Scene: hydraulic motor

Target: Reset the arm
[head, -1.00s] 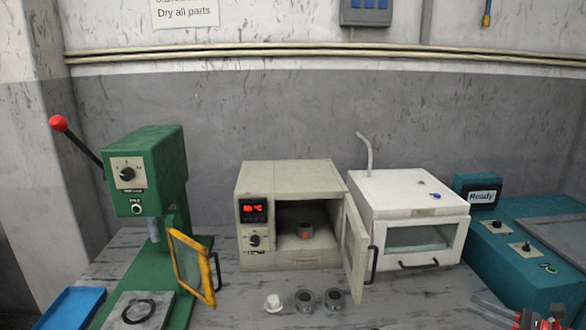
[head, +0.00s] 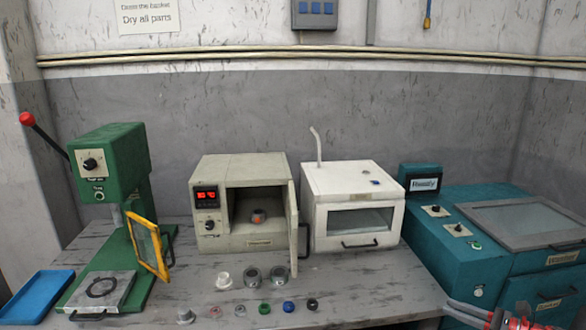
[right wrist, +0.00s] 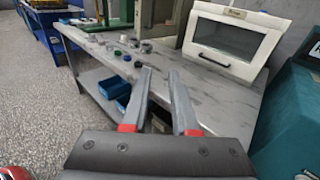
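My right gripper (head: 500,318) shows at the bottom right corner of the head view, in front of the teal washer. In the right wrist view its two grey fingers (right wrist: 160,100) with red bases stand apart with nothing between them. It is clear of the bench and touches nothing that I can see. My left gripper is not in view.
A bench (head: 350,292) holds a green press (head: 115,170), a blue tray (head: 38,295), an open oven (head: 212,240) with a part (head: 258,216) inside, and a white cabinet (head: 352,190). Small parts (head: 252,277) lie at the front. A teal washer (head: 455,250) stands right.

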